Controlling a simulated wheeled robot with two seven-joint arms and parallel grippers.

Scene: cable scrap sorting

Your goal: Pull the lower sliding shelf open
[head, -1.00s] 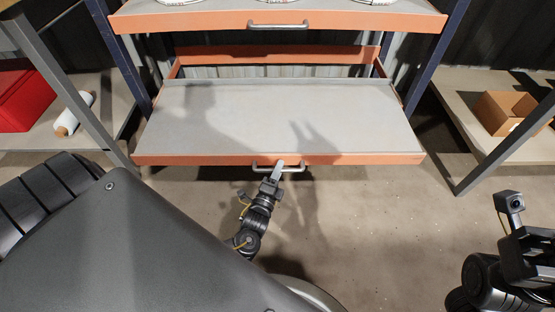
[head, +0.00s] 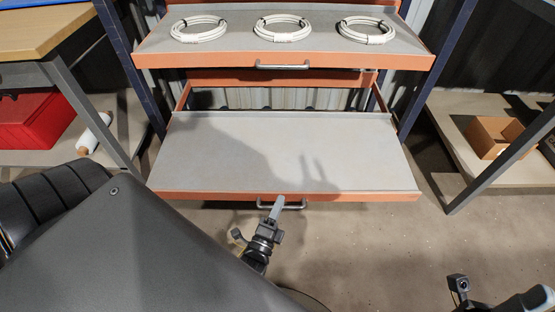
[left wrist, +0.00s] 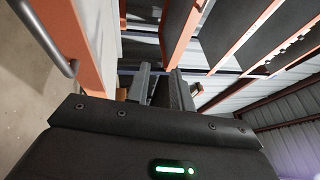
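The lower sliding shelf (head: 235,150) is a grey tray with an orange front edge. In the head view it stands out in front of the frame, its surface empty. Its metal handle (head: 291,206) is on the middle of the front edge. My left gripper (head: 277,207) overlaps the handle in the head view. In the left wrist view a metal handle (left wrist: 46,40) on an orange edge lies left of the fingers (left wrist: 161,88), which are apart with nothing visible between them. Only part of my right wrist shows at the lower right; its fingers cannot be made out.
The upper shelf (head: 220,52) holds three white cable coils (head: 284,27) and has its own handle (head: 282,66). A red box (head: 38,122) and a white roll (head: 95,132) are at the left. A cardboard box (head: 492,137) is on a right side shelf. Floor in front is bare.

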